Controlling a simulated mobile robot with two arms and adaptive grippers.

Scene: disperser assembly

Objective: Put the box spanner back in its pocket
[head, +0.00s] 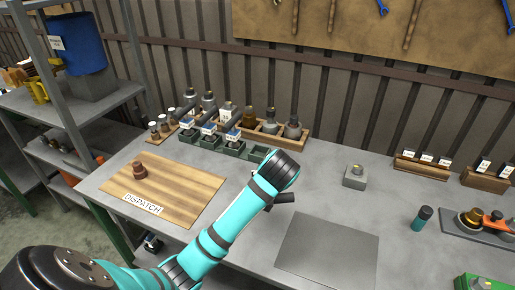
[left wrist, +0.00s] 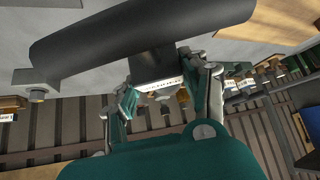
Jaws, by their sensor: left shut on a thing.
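The box spanner shows in the left wrist view as a dark tube (left wrist: 140,35) with a block and white label below it. My left gripper (left wrist: 164,72) is shut on that block, one finger on each side. In the head view my left arm reaches to the table middle, and its wrist hides most of the gripper; a dark piece of the spanner (head: 285,197) sticks out to the right, above the table. The green pocket row (head: 230,149) stands behind and left; several pockets hold dark tools with white labels, and the right-end pocket (head: 258,152) looks empty. My right gripper is not in view.
A wooden rack of bottles (head: 298,142) stands just behind the green pockets. The wooden DISPATCH board (head: 185,185) with a brown part lies at left. A grey block (head: 355,177) stands to the right. A grey plate (head: 328,255) lies in front; table between is clear.

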